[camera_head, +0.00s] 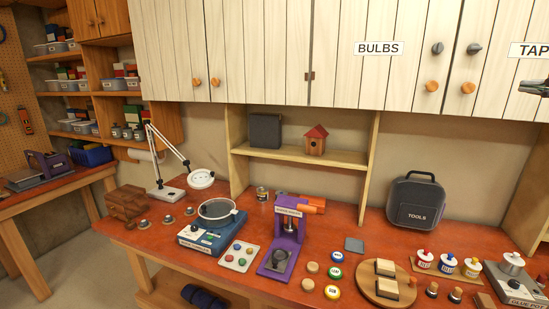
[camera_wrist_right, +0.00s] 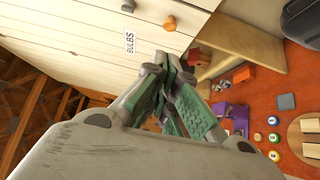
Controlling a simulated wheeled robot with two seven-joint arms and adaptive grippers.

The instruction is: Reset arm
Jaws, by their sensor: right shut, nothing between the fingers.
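My right gripper (camera_head: 524,88) shows at the far right edge of the head view, in front of the upper cabinet doors and well above the bench. In the right wrist view its green-padded fingers (camera_wrist_right: 176,62) are together, with nothing between them. They appear clear of the bench things. Most of the right arm is outside the head view. My left gripper is not in view.
White plank cabinets (camera_head: 255,50) labelled BULBS hang above the red bench (camera_head: 345,293). On the bench stand a magnifier lamp (camera_head: 200,179), a purple press (camera_head: 286,235), a tools case (camera_head: 416,203) and paint jars (camera_head: 447,262). A shelf (camera_head: 300,154) holds a birdhouse (camera_head: 315,140).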

